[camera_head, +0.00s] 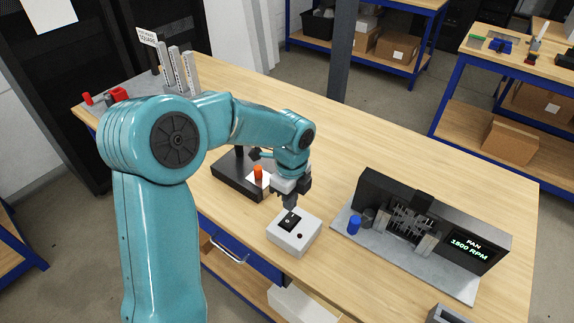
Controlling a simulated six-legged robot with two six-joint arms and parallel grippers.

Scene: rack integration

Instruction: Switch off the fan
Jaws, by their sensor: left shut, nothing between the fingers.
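The fan unit (375,202) stands at the right of the workbench on a grey plate, with a black housing and a lit display (473,250) reading "FAN 1800 RPM". A white switch box (285,242) with a black rocker switch (289,222) on top sits to the left of the fan unit, near the bench's front edge. My left gripper (290,206) points down, shut and empty, with its tips just above or at the rocker; I cannot tell whether they touch. My right gripper is not in view.
A black base with an orange knob (258,172) stands behind my left gripper. A blue knob (354,225) is on the fan's plate. Red parts (118,94) lie at the bench's far left. The bench behind the fan unit is clear.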

